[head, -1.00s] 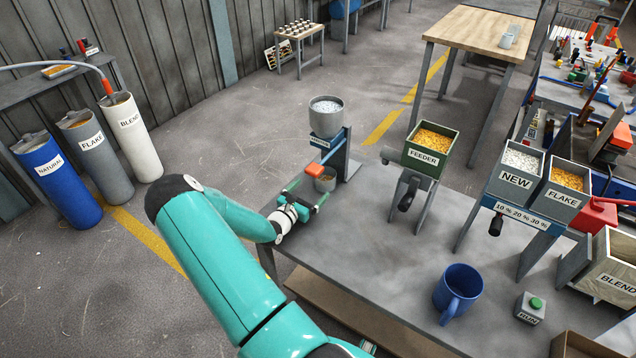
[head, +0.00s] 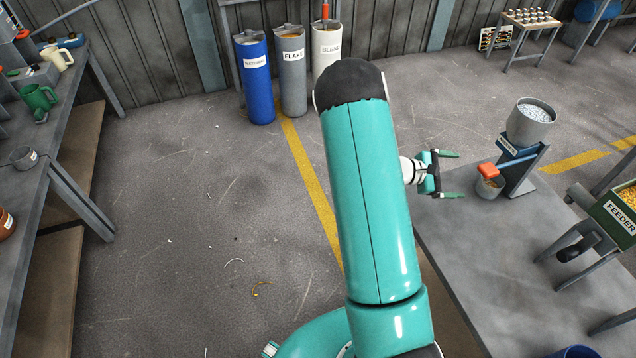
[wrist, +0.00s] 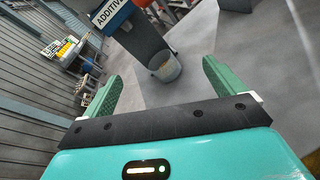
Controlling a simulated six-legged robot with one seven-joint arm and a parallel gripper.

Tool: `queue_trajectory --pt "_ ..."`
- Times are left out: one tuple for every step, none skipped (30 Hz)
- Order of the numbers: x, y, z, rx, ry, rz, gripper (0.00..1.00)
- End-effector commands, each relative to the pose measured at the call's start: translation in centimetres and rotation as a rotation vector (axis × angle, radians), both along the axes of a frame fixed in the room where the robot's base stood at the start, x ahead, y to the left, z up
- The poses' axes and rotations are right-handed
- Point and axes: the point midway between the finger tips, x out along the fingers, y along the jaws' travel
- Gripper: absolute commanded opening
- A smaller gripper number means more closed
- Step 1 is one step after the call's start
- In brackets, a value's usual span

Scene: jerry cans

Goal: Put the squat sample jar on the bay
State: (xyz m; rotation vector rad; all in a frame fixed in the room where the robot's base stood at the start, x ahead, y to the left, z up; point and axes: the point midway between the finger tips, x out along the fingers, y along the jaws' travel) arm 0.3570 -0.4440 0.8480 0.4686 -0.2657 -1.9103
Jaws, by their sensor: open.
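A small grey round jar (head: 490,187) with pellets in it, which looks like the squat sample jar, stands upright on the grey bench below the additive hopper's orange-red outlet. It also shows in the wrist view (wrist: 166,66), just beyond and between my fingertips. My gripper (head: 456,174) is open and empty, to the left of the jar, its fingers pointing toward it with a small gap. I cannot tell for sure which place is the bay.
The additive stand (head: 522,165) rises right behind the jar. At the left, another bench (head: 60,190) carries jugs and a grey labelled pot (head: 24,157). Open floor lies between; drums (head: 257,80) stand behind.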

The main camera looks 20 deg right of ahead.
Motion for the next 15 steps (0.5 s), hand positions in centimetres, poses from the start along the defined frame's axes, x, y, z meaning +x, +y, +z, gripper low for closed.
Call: queue_trajectory --pt "0.2 1.0 1.2 0.017 -0.057 -0.025 0.95" --pt "0.2 1.6 1.8 0.029 -0.088 -0.042 0.95" --pt "0.3 2.5 2.5 0.046 -0.129 -0.063 0.95" --pt "0.3 3.1 3.0 0.059 -0.159 -0.079 0.95" --pt "0.3 3.7 3.5 0.071 -0.190 -0.094 0.95" --pt "0.4 4.6 4.2 0.091 -0.230 -0.113 0.95" --pt "0.5 5.3 4.7 0.105 -0.261 -0.127 0.95" --pt "0.5 6.0 5.2 0.121 -0.290 -0.142 0.95" --pt "0.5 6.9 5.8 0.141 -0.329 -0.159 0.95" --pt "0.6 7.7 6.3 0.158 -0.359 -0.172 0.95" --pt "0.6 8.4 6.7 0.174 -0.388 -0.185 0.95" --pt "0.6 9.3 7.3 0.196 -0.426 -0.201 0.95" --pt "0.6 10.1 7.8 0.213 -0.455 -0.213 0.95" --pt "0.6 10.8 8.3 0.231 -0.483 -0.225 0.95" --pt "0.6 11.8 8.9 0.254 -0.519 -0.239 0.95"
